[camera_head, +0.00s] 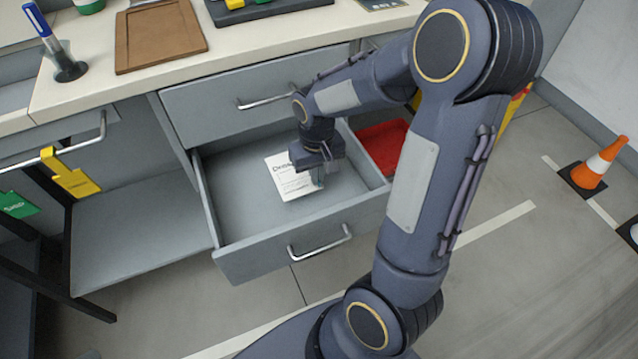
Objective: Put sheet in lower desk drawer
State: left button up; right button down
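The white sheet (287,181) with printed text is inside the open lower desk drawer (235,205), near its middle. The drawer is pulled well out and its grey floor is otherwise bare where it shows. My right gripper (317,180) points down into the drawer at the right edge of the sheet and covers part of it. I cannot tell whether its fingers are apart, or shut on the sheet's edge. My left gripper is not in view.
The upper drawer (215,108) above is shut. A brown clipboard (158,40) and a pen in a stand (68,68) are on the desk top. A red tray (384,143) is right of the drawer. An orange cone (603,160) stands on the floor at right.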

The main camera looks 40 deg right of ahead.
aim_at(320, 191)
jog(key=shift+w+d+f, duration=0.15)
jog(key=shift+d+f, duration=0.15)
jog(key=shift+f, duration=0.15)
jog(key=shift+w+d+f+b, duration=0.15)
jog(key=shift+f+b, duration=0.1)
jog(key=shift+f, duration=0.65)
jog(key=shift+s+d+f+b, duration=0.1)
jog(key=shift+f+b, duration=0.15)
jog(key=shift+f, duration=0.65)
jog(key=shift+f, duration=0.1)
jog(key=shift+f, duration=0.15)
jog(key=c, duration=1.7)
grip_release()
